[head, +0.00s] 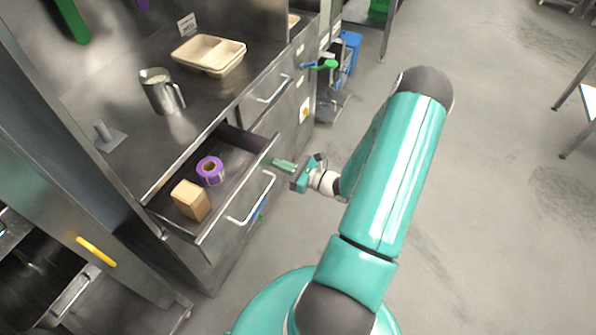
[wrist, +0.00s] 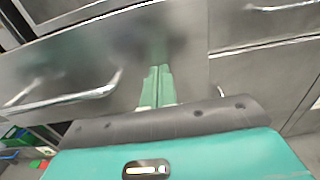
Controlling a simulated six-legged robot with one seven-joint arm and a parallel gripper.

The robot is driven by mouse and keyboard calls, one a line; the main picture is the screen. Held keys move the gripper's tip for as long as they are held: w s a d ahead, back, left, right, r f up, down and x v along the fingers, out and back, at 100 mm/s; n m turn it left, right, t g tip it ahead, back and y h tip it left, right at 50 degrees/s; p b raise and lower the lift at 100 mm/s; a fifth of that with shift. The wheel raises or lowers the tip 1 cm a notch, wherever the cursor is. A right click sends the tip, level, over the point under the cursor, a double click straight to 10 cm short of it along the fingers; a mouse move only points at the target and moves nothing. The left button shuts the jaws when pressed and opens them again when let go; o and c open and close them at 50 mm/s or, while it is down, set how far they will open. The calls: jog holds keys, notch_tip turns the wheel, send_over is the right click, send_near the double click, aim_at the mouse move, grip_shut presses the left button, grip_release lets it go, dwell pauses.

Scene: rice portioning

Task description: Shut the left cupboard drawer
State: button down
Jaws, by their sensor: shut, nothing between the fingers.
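The left cupboard drawer (head: 225,205) stands open in the head view, pulled out from the steel counter. Its bar handle (head: 252,203) is on the front panel. Inside lie a purple tape roll (head: 210,171) and a tan block (head: 190,200). My gripper (head: 278,163) is shut and empty, close to the right end of the drawer front. In the wrist view the green fingers (wrist: 157,85) are together and point at the steel drawer front (wrist: 125,50), to the right of its handle (wrist: 75,98). I cannot tell whether they touch it.
The drawer to the right, with its own handle (head: 270,90), looks shut. A metal jug (head: 162,92) and a beige divided tray (head: 208,55) stand on the countertop. A blue bin (head: 349,48) is beyond the cupboards. The floor (head: 480,190) to the right is clear.

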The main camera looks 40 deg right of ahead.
send_over(231, 155)
jog(key=s, duration=0.2)
jog(key=shift+w+d, duration=0.2)
jog(key=shift+w, duration=0.05)
jog(key=shift+w+a+r, duration=0.15)
jog(key=shift+w+a, duration=0.1)
jog(key=shift+w, duration=0.35)
jog(key=shift+w, duration=0.15)
